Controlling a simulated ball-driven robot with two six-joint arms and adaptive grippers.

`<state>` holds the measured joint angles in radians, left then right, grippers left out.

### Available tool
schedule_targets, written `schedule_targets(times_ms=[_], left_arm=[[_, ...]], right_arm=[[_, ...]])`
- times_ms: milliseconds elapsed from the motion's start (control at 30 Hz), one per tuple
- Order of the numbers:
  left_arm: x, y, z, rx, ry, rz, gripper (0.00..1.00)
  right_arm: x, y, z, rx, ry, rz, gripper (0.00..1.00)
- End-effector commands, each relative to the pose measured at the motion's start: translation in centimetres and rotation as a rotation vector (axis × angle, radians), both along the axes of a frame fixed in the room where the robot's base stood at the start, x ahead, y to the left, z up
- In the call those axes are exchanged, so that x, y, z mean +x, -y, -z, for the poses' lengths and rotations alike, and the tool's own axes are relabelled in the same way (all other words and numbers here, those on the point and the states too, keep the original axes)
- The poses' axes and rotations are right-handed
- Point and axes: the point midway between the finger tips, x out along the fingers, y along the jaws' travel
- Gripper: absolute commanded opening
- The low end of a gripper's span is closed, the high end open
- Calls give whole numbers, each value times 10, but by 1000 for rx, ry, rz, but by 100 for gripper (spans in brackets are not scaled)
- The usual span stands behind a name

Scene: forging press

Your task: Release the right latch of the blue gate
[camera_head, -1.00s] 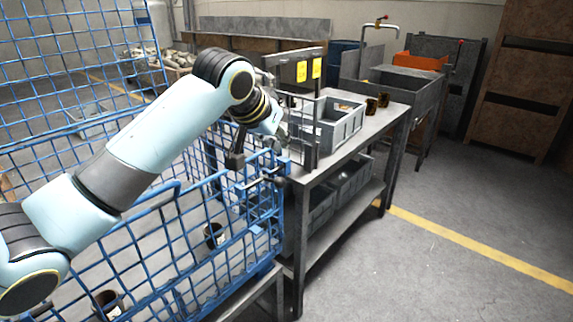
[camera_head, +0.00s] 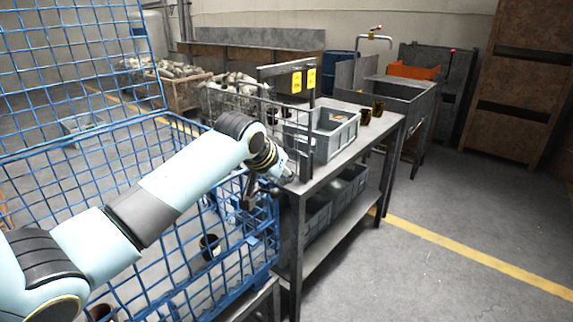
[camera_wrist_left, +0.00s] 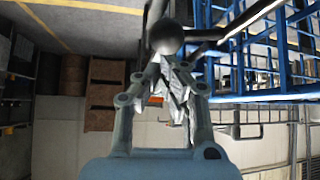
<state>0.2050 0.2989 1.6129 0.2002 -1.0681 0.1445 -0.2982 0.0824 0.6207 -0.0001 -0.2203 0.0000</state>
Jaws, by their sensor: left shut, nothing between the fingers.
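The blue gate (camera_head: 215,280) is the mesh front panel of a blue wire cage. My left arm reaches across it from the left. My left gripper (camera_head: 284,170) is at the cage's right end, beside the table's near corner; its fingers are small and partly hidden in the head view. In the left wrist view the gripper (camera_wrist_left: 172,70) is shut and empty. A dark round knob (camera_wrist_left: 166,37) on a bar, apparently the right latch's handle, lies just beyond the fingertips; I cannot tell whether they touch. Blue mesh fills the right of that view. My right gripper is out of view.
A grey metal table (camera_head: 340,160) stands right of the cage, with a grey bin (camera_head: 325,132) and an upright frame with yellow tags (camera_head: 297,82). Dark cups (camera_head: 377,109) stand behind. A cup (camera_head: 209,246) lies inside the cage. The floor at right is clear.

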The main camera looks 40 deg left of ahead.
Motion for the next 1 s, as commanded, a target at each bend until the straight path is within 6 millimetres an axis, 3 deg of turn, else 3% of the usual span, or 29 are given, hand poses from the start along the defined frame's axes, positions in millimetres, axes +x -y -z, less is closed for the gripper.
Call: schedule_targets(times_ms=[467,767,1000], left_arm=[[-9,1,2,0,0,0,0],[-47,-3,-2,2,-4,-1,0],[-56,-3,3,-1,-3,-1,0]], right_arm=[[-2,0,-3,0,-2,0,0],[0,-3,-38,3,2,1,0],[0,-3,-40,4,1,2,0]])
